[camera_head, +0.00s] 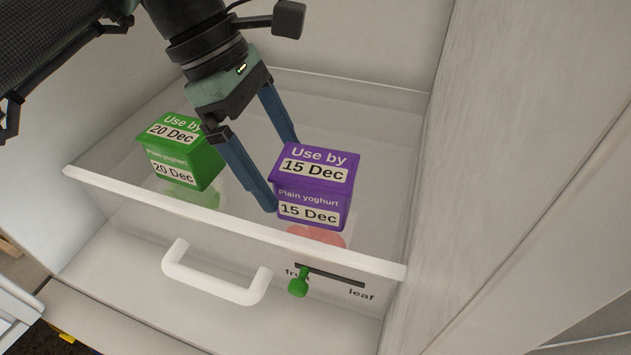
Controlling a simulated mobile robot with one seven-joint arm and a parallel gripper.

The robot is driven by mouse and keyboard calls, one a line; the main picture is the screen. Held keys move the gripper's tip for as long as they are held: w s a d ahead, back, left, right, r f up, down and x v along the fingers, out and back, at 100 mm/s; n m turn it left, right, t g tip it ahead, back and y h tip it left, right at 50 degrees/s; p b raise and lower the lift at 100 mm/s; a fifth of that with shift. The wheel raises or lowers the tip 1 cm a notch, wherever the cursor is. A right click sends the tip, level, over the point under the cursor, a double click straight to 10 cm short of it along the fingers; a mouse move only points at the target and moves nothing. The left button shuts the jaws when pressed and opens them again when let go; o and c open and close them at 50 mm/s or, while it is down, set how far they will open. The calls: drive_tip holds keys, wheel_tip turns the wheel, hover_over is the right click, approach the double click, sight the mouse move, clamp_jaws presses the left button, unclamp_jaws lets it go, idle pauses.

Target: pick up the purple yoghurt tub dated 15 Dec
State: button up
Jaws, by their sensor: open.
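The purple yoghurt tub (313,187) stands upright on a clear shelf, right of centre in the head view. Its labels read "Use by 15 Dec" and "Plain yoghurt". My gripper (284,176) comes down from above with its two blue fingers apart. The fingertips are at the left side of the purple tub, one near its front left and one near its back left. I cannot tell whether they touch it. Nothing is held between the fingers. A green yoghurt tub (180,160) labelled 20 Dec stands to the left, partly covered by my gripper.
The clear shelf (370,215) has a white front edge. Below it is a drawer with a white handle (215,280), a green slider (299,284) and the words fruit and leaf. A reddish round thing (318,236) shows through the shelf. A pale wall (480,150) stands close on the right.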

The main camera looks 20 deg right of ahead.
sight(315, 164)
drive_tip(key=s+d, duration=0.1)
drive_tip(key=d, duration=0.1)
drive_tip(key=s+d, duration=0.1)
drive_tip(key=d, duration=0.1)
drive_tip(key=shift+s+d, duration=0.1)
drive_tip(key=shift+s, duration=0.1)
drive_tip(key=shift+s+d+f+p, duration=0.1)
drive_tip(key=shift+d+f+p, duration=0.1)
drive_tip(key=shift+f+p, duration=0.25)
drive_tip(key=shift+f, duration=0.1)
drive_tip(key=c, duration=1.5)
drive_tip(key=shift+c, duration=0.2)
